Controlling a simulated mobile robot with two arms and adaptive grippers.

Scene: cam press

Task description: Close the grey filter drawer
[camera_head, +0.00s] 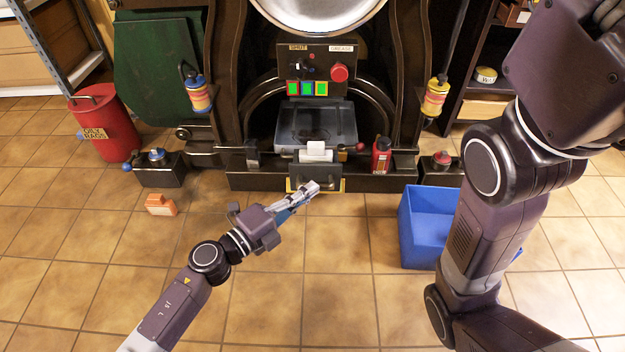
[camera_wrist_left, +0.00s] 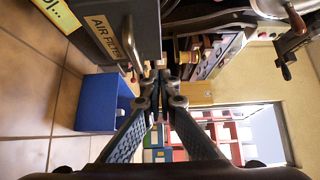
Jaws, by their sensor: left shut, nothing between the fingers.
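The grey filter drawer (camera_head: 322,174) is low at the middle of the press base, and its front seems to stand out a little. How far it is out is hard to tell. In the left wrist view its grey front (camera_wrist_left: 145,25) fills the upper left, with an "AIR FILTER" label and a metal handle (camera_wrist_left: 130,48). My left gripper (camera_head: 312,188) is shut and empty, in front of the drawer, covering part of it. Its fingertips (camera_wrist_left: 162,84) show close to the handle; contact cannot be told. My right arm is at the right, its gripper out of view.
A blue bin (camera_head: 425,245) stands on the floor right of the drawer. A red bottle (camera_head: 381,156) stands on the base, right of a grey tray (camera_head: 340,120). An orange object (camera_head: 160,205) and a red can (camera_head: 105,125) are at the left. The tiled floor in front is clear.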

